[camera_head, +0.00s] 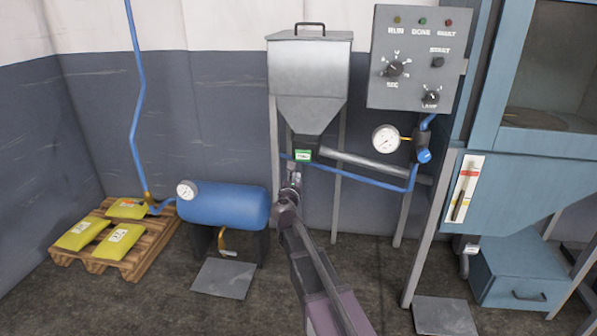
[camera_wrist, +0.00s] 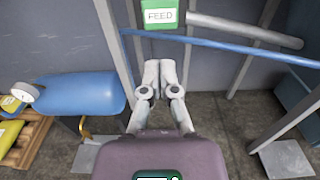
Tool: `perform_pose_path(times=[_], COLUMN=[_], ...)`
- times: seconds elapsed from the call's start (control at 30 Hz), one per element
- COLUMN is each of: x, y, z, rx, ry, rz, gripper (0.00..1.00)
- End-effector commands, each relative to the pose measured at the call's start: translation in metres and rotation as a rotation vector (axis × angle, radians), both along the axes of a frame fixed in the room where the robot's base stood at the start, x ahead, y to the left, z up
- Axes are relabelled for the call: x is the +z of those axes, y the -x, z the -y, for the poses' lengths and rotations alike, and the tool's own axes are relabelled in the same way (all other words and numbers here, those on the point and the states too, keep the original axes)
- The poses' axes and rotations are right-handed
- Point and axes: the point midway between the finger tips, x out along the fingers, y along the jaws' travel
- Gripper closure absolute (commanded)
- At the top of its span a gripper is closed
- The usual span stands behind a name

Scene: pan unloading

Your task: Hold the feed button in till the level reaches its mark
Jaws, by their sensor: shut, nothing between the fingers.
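A green FEED plate (camera_head: 303,155) sits under the hopper's cone; it also shows at the top edge of the wrist view (camera_wrist: 160,15). I cannot make out a separate button on it. My gripper (camera_head: 293,174) is just below the plate in the head view. In the wrist view its fingertips (camera_wrist: 160,65) are together and empty, with a visible gap below the plate. A white level gauge (camera_head: 465,188) with a dark slot and red and yellow marks is on the blue cabinet at the right. Its level is too small to read.
A blue pipe (camera_head: 360,182) and a grey tube (camera_head: 360,164) run right from below the hopper (camera_head: 309,70). A blue tank (camera_head: 224,205) and a pallet (camera_head: 145,250) of yellow bags stand left. A control panel (camera_head: 418,60) hangs above a dial gauge (camera_head: 386,139).

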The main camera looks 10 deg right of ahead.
Motion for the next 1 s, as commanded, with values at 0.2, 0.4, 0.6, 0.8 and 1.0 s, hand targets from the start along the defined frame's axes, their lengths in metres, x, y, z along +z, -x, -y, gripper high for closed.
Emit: perform_pose_path(times=[0.2,0.4,0.6,0.8,1.0], x=[0.0,0.0,0.0,0.0,0.0], y=[-0.021,-0.049,-0.078,-0.105,-0.123], z=[0.006,0.015,0.025,0.034,0.04], rx=[0.0,-0.002,-0.001,-0.002,-0.001], ry=[-0.001,-0.001,-0.001,-0.001,-0.001], rz=[0.0,0.0,0.0,0.0,0.0], gripper=[1.0,1.0,1.0,1.0,1.0])
